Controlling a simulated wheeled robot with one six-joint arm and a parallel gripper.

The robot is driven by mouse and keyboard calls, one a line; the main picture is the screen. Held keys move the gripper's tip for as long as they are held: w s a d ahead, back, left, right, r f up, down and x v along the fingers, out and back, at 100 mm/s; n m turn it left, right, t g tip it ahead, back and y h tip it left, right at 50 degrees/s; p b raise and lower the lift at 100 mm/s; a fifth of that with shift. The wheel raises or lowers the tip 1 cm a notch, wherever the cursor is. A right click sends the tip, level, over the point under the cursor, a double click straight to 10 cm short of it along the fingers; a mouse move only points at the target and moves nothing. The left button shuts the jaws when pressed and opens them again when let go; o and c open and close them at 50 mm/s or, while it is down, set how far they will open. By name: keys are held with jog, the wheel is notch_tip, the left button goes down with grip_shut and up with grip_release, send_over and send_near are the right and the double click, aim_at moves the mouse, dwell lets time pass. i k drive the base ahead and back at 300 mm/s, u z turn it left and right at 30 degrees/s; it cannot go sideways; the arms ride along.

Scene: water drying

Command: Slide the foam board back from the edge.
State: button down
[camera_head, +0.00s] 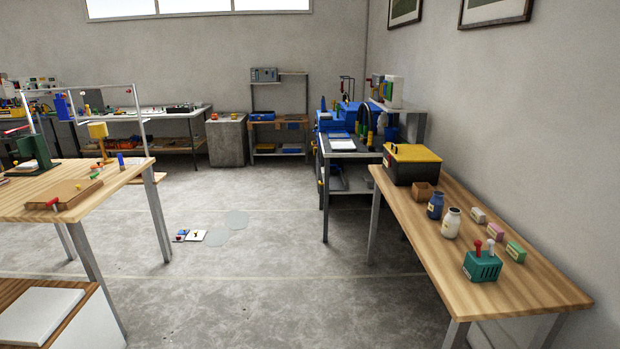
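A flat white slab (38,318), which looks like the foam board, lies on a low wooden-topped cabinet (86,296) at the lower left. A strip of bare wood shows along the slab's right side. The picture's edge cuts off the slab's near part, so I cannot tell whether it overhangs the near edge. My gripper is not in view.
A wooden table (130,172) stands behind the cabinet, carrying a shallow wooden tray (75,188). Another wooden table (540,293) with jars and boxes stands right.

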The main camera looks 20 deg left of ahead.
aim_at(30, 320)
jog(key=u, duration=1.1)
jog(key=i, duration=1.65)
jog(key=u, duration=1.2)
jog(key=i, duration=1.8)
jog(key=u, duration=0.3)
